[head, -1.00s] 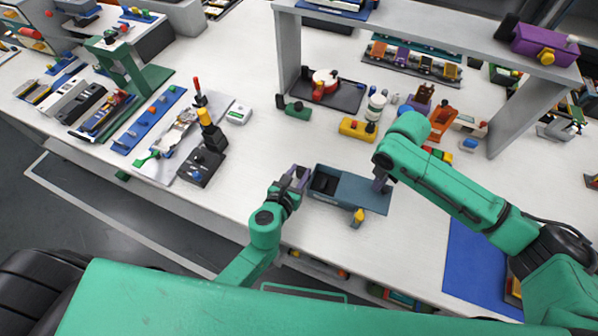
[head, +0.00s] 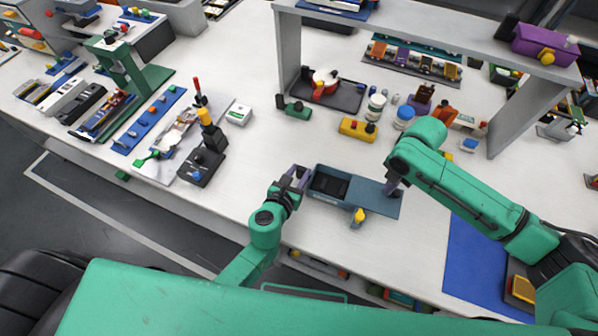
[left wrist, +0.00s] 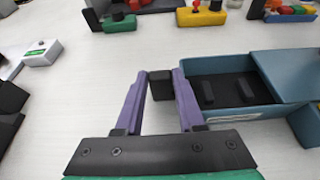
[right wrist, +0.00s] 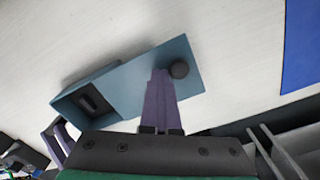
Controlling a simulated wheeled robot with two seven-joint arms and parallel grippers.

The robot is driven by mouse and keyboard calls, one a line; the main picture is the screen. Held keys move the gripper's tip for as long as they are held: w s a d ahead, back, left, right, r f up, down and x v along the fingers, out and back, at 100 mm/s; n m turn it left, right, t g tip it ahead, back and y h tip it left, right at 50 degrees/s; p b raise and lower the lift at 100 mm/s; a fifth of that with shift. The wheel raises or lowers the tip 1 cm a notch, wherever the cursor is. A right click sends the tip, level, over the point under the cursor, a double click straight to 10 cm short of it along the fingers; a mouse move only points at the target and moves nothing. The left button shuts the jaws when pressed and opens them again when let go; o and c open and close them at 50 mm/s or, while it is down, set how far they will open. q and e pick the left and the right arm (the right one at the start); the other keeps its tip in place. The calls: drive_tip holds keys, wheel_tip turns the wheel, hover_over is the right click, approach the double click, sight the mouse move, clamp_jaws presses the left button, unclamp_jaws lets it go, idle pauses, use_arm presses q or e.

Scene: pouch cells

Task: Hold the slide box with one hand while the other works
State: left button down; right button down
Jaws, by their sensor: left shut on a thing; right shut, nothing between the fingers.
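The slide box (head: 331,197) is blue-grey and lies near the table's front edge, its left part open with black pieces inside. My left gripper (head: 297,176) is shut on a black block (left wrist: 161,84) at the box's left end. The lid (head: 373,203) is slid to the right and juts past the box. My right gripper (right wrist: 160,75) is shut and empty over the lid, beside its dark round knob (right wrist: 179,69), on the side toward the opening. The open compartment also shows in the left wrist view (left wrist: 228,66).
A yellow-topped piece (head: 359,216) is at the box's front side. A blue mat (head: 477,262) lies to the right. A yellow block (head: 357,129), a green block (head: 294,108) and a grey shelf frame (head: 284,60) stand behind.

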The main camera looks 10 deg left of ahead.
drive_tip(key=shift+s+d, duration=0.2)
drive_tip(key=shift+d, duration=0.6)
drive_tip(key=shift+w+a+r, duration=0.1)
drive_tip(key=shift+a+r, duration=0.15)
drive_tip(key=shift+r, duration=0.75)
drive_tip(key=shift+w+a+r, duration=0.1)
drive_tip(key=shift+a+r, duration=0.15)
drive_tip(key=shift+r, duration=0.8)
drive_tip(key=shift+a+r, duration=0.25)
drive_tip(key=shift+r, duration=0.75)
use_arm(q)
drive_tip(key=shift+c, duration=2.2)
unclamp_jaws()
